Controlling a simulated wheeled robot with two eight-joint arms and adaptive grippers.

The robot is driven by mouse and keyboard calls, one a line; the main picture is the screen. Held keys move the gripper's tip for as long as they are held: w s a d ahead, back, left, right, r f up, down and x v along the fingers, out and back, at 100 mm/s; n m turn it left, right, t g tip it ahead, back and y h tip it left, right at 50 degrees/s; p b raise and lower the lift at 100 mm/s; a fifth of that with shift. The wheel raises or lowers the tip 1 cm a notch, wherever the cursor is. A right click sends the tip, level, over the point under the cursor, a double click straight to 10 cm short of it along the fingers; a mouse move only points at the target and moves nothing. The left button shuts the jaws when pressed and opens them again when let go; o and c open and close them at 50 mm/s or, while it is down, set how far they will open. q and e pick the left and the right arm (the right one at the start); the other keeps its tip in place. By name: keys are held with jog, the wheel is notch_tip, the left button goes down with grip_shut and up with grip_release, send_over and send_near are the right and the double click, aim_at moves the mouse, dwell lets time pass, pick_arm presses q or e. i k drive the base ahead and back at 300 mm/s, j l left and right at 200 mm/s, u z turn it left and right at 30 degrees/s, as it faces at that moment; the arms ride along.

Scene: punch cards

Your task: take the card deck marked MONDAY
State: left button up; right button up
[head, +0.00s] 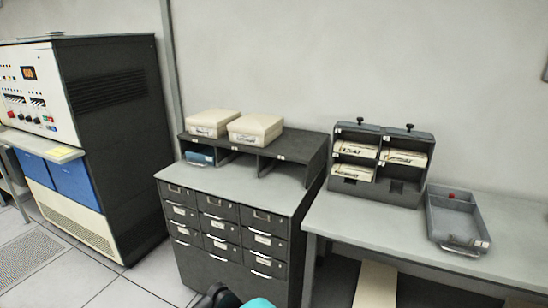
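Several cream card decks with dark markings lie in the dark two-column rack on the right table: an upper left deck (355,150), an upper right deck (403,157) and a lower left deck (352,171). The markings are too small to read, so I cannot tell which deck is marked MONDAY. The rack (372,192) stands upright with a black knob on top of each column. The lower right slot looks empty. Neither of my grippers is in view.
A grey tray (430,222) sits right of the rack on the table (345,220). Two cream boxes (213,122) (255,129) rest on a dark shelf unit above the drawer cabinet (225,235). A blue item (200,157) is in its left cubby. A console (110,120) stands left.

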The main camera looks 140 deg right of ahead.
aim_at(341, 169)
jog(key=z, duration=5.3)
